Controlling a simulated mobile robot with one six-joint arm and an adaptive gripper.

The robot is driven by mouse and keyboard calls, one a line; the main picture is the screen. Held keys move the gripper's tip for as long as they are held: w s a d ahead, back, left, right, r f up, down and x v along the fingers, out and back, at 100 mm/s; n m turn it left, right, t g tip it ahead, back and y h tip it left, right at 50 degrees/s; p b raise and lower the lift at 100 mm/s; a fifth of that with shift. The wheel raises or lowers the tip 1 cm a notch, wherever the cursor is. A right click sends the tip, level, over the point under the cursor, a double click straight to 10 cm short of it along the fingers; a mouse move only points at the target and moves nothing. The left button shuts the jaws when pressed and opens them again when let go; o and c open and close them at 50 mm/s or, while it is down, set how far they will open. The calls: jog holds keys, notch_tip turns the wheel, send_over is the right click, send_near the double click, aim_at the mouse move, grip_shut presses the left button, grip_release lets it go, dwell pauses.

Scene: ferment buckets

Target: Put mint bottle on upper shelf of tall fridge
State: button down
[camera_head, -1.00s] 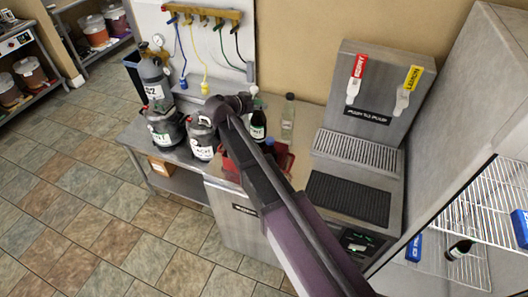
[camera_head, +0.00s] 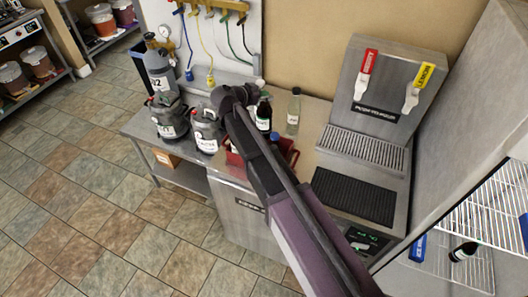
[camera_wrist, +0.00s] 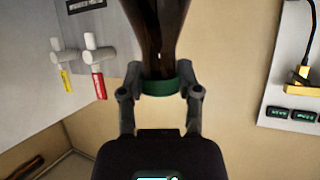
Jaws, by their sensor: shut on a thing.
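My gripper (camera_wrist: 160,92) is shut on a dark brown bottle (camera_wrist: 155,35) with a green band, held at the band in the wrist view. In the head view a dark bottle (camera_head: 264,113) with a pale label shows just beyond my wrist, over the counter; it appears to be the held one. My fingers are hidden there. The tall fridge (camera_head: 460,150) stands at the right with its wire shelves showing. The upper shelf (camera_head: 490,212) is partly cut off by the picture edge. The lower shelf (camera_head: 440,262) holds another dark bottle (camera_head: 463,252).
A clear bottle (camera_head: 293,112) stands on the counter, close to the dark one. A red crate (camera_head: 285,152) is partly behind my arm. The dispenser (camera_head: 375,95) stands between counter and fridge. Dark kegs (camera_head: 168,120) stand left. A blue pack (camera_head: 418,247) is in the fridge. Floor at left is clear.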

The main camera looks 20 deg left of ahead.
aim_at(258, 118)
jog(key=shift+a, duration=0.15)
jog(key=shift+f, duration=0.15)
notch_tip(258, 118, down, 5)
jog(key=b, duration=0.5)
dwell(0.6)
notch_tip(258, 118, down, 4)
jog(key=b, duration=0.4)
jog(key=shift+f+b, duration=0.25)
jog(key=shift+b, duration=0.05)
jog(key=shift+f, duration=0.15)
jog(key=shift+c, duration=1.5)
grip_release()
jog(key=shift+s, duration=0.1)
